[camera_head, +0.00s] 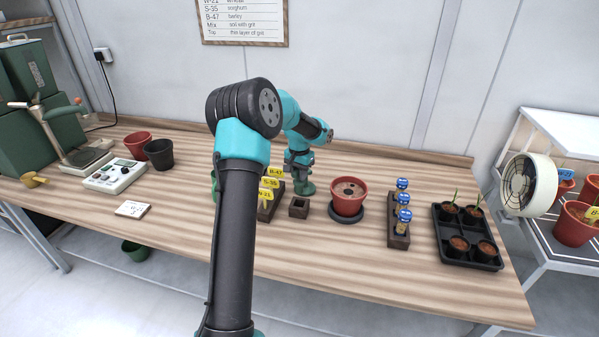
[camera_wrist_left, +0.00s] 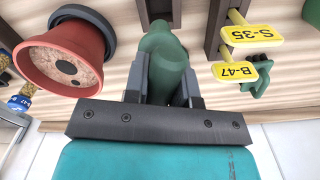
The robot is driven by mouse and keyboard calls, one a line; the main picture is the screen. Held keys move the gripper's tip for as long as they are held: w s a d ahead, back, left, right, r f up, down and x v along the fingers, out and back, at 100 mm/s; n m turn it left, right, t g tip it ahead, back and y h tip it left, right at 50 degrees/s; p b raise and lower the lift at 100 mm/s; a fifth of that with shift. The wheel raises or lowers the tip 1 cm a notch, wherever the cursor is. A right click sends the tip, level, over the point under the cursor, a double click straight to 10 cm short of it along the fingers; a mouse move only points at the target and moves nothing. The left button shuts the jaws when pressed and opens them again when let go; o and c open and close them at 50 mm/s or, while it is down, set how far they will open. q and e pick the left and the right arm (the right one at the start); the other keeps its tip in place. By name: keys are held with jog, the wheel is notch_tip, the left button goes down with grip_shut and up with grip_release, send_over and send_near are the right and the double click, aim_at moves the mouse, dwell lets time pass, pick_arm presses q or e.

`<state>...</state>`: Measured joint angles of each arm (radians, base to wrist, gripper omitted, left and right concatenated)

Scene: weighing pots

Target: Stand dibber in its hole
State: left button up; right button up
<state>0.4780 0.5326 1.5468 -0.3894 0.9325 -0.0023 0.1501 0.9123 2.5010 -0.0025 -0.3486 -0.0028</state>
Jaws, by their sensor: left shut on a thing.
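My left gripper (camera_head: 301,168) is shut on a rounded green thing, which appears to be the dibber (camera_head: 304,187). In the left wrist view the dibber (camera_wrist_left: 163,62) sits between the two fingers, its far end pointing away from the camera. A small dark wooden block with a square hole (camera_head: 299,207) stands on the bench, just in front of the dibber in the head view. Part of a dark block (camera_wrist_left: 158,8) shows beyond the dibber in the wrist view. I cannot tell whether the dibber touches the bench. My right gripper is not in view.
A red pot (camera_head: 348,196) stands on a dark saucer right of the block. A rack with yellow labels (camera_head: 266,208) is close on the left. The bench front is clear.

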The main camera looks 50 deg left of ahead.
aim_at(299, 193)
pick_arm(q)
jog(key=shift+f, duration=2.1)
jog(key=shift+f, duration=2.55)
jog(key=o, duration=1.6)
jog(key=shift+c, duration=0.2)
jog(key=shift+r, duration=0.2)
jog(key=shift+r, duration=3.6)
